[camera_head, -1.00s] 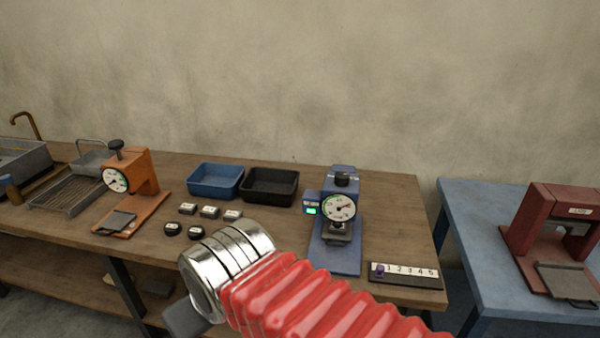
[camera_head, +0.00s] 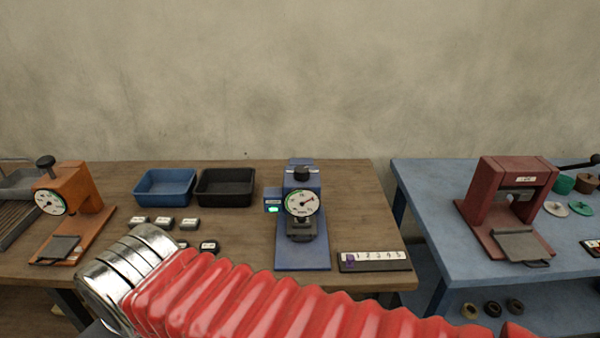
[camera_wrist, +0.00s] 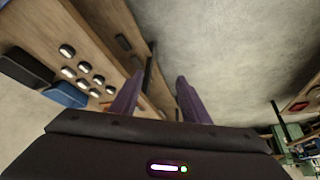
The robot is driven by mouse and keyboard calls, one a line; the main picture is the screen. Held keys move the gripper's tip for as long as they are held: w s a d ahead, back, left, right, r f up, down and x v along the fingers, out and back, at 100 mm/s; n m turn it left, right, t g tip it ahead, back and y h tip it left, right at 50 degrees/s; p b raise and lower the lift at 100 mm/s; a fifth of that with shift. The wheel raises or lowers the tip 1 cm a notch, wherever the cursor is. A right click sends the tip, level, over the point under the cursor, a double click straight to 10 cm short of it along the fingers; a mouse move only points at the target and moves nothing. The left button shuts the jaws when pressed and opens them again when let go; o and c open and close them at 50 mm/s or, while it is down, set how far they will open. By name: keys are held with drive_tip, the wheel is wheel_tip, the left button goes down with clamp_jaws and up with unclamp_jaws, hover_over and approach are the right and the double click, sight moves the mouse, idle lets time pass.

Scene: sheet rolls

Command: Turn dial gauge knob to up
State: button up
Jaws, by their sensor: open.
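A blue dial gauge (camera_head: 303,245) stands on the wooden bench, with a round white dial (camera_head: 301,203) and a black knob (camera_head: 302,174) on top. A small lit green display is at its left side. An orange gauge (camera_head: 88,205) at the left also has a white dial (camera_head: 50,202) and a black top knob (camera_head: 45,162). I cannot tell which way either knob is set. My gripper (camera_wrist: 160,76) shows in the wrist view with two purple fingers apart and nothing between them. It is clear of both gauges; its fingers are hidden in the head view.
A blue tray (camera_head: 165,201) and a black tray (camera_head: 225,202) stand between the gauges, with several small blocks in front. A numbered strip (camera_head: 374,269) lies right of the blue gauge. A red press (camera_head: 508,195) stands on the blue table (camera_head: 425,198), across a gap.

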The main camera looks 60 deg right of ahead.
drive_tip(key=shift+o, duration=1.4)
drive_tip(key=w+r+m+t, duration=0.1)
drive_tip(key=w+t, duration=0.1)
drive_tip(key=w, duration=0.6)
drive_tip(key=shift+w+d, duration=0.15)
drive_tip(key=shift+w, duration=0.25)
drive_tip(key=w+d+r+m+t+h, duration=0.25)
drive_tip(key=w+d+m+t, duration=0.2)
drive_tip(key=w+d, duration=0.65)
drive_tip(key=w+d+f+m+h, duration=0.25)
drive_tip(key=d+m+h, duration=0.2)
drive_tip(key=d, duration=0.55)
drive_tip(key=s+d+f+m+g+h, duration=0.1)
drive_tip(key=d+m+g+h, duration=0.1)
drive_tip(key=d, duration=0.3)
drive_tip(key=s+d+m+g+h, duration=0.1)
drive_tip(key=s+d+h, duration=0.15)
drive_tip(key=d, duration=0.25)
drive_tip(key=s+d+f+m+g+h, duration=0.2)
drive_tip(key=s+d+m+g+h, duration=0.1)
drive_tip(key=s+d+g, duration=0.3)
drive_tip(key=s+d+f+m+g+h, duration=0.2)
drive_tip(key=s+d+g, duration=0.4)
drive_tip(key=s, duration=0.5)
drive_tip(key=shift+d+m+g+h, duration=0.35)
drive_tip(key=shift+d+m+h, duration=0.2)
drive_tip(key=shift+m+h, duration=0.15)
drive_tip(key=shift+d+f, duration=0.1)
